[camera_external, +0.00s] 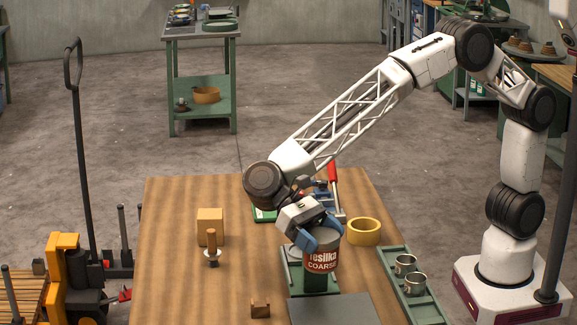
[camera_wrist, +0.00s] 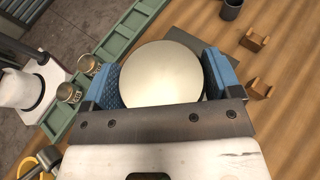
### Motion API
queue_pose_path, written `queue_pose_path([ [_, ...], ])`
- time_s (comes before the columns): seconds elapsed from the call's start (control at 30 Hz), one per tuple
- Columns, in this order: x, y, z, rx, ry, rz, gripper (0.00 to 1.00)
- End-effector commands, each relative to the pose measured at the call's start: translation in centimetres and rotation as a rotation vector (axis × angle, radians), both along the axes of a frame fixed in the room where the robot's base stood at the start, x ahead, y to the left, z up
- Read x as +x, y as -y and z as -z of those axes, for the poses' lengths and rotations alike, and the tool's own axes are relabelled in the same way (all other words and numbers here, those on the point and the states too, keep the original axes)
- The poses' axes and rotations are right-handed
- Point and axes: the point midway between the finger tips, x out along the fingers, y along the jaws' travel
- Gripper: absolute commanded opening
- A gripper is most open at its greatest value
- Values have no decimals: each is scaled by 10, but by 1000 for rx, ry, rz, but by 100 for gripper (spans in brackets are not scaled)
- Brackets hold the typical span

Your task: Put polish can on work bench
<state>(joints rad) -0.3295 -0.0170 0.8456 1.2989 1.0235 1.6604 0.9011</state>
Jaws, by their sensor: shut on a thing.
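The polish can (camera_external: 322,258) is a red and grey tin with "Tesilka COARSE" on its side. My gripper (camera_external: 318,241) has its blue fingers shut on the can from both sides. In the wrist view the can's pale round lid (camera_wrist: 161,75) fills the space between the fingers. The can is upright, in front of a green stand; I cannot tell whether its bottom touches anything. The work bench (camera_external: 175,285) is the brown wooden top below, if that is the bench meant.
A grey plate (camera_external: 333,309) lies at the bench's front. A green tray (camera_external: 425,304) with small tins runs along the right. A yellow ring (camera_external: 363,232), a wooden block (camera_external: 210,226) and a wooden-handled tool (camera_external: 211,248) stand on the bench. The bench's left front is mostly clear.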

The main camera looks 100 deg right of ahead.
Motion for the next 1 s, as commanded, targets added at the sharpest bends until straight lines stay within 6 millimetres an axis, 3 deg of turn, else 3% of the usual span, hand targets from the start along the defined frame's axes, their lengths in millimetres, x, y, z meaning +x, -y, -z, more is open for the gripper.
queue_pose_path([
  [0.37,-31,-12,25,-5,0,-368,51],
  [1.0,-74,-13,60,-11,0,-943,51],
])
